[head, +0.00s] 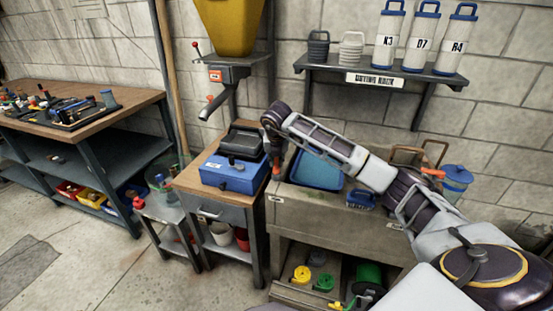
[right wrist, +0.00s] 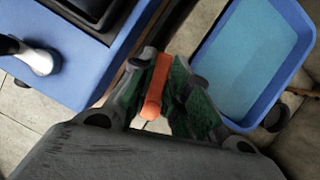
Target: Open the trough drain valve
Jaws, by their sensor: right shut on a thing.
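The grey stone trough (head: 335,212) stands against the wall at the centre right in the head view. An orange lever (right wrist: 157,85) lies between the fingers of my right gripper (right wrist: 163,92) in the right wrist view. The gripper is shut on it. In the head view, my right gripper (head: 274,148) points down at the trough's left end, and a bit of the orange lever (head: 276,169) shows below it. The valve body under the lever is hidden. My left gripper is not in view.
A blue basin (head: 318,172) sits in the trough, close right of my gripper. A blue box (head: 232,172) stands on the cabinet close to its left. A blue brush (head: 360,198) and a blue lidded pail (head: 456,182) are farther right. A shelf (head: 385,72) hangs above.

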